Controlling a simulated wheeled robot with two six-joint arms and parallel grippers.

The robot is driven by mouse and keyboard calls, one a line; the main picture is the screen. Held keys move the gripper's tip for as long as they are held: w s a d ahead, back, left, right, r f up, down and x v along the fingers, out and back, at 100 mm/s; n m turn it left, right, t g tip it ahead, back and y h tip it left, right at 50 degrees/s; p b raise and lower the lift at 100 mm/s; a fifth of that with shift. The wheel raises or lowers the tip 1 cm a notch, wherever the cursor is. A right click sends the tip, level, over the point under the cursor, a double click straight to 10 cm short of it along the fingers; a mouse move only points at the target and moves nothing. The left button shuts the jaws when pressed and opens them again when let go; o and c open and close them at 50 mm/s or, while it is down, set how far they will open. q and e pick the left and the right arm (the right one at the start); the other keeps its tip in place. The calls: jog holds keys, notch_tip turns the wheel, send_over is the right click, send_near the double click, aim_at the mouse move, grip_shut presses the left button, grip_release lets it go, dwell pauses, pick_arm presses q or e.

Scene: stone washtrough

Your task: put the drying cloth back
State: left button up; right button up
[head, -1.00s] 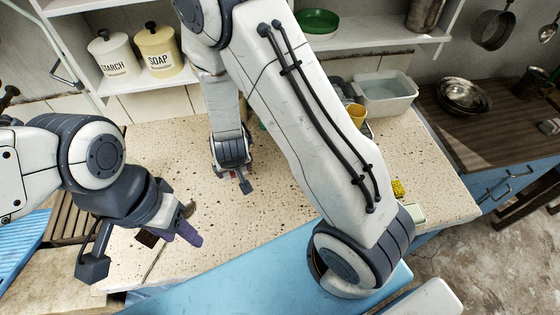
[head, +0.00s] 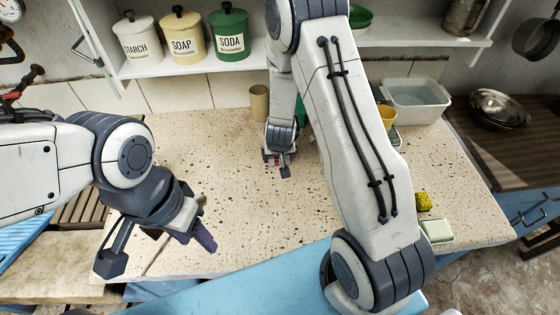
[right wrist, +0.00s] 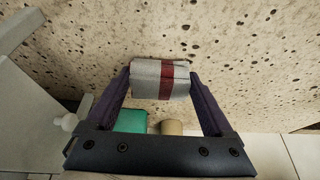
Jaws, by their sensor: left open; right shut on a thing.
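The drying cloth (right wrist: 145,78) is a folded grey bundle with a dark red stripe. In the right wrist view it sits between the two purple fingers of my right gripper (right wrist: 162,88), which is shut on it. In the head view my right gripper (head: 278,162) is over the back middle of the speckled counter (head: 240,205); the cloth is mostly hidden there. I cannot tell whether the cloth touches the counter. My left gripper (head: 203,222) is open and empty over the counter's front left.
A brown cup (head: 259,103) stands behind my right gripper. Starch (head: 137,38), soap (head: 182,34) and soda (head: 229,34) tins stand on the shelf. A yellow cup (head: 388,117), grey basin (head: 417,100), sponge (head: 423,201) and soap dish (head: 437,231) are at right. The counter's middle is clear.

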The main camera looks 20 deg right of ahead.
jog(key=shift+f, duration=0.3)
jog(key=shift+f, duration=0.15)
jog(key=o, duration=0.9)
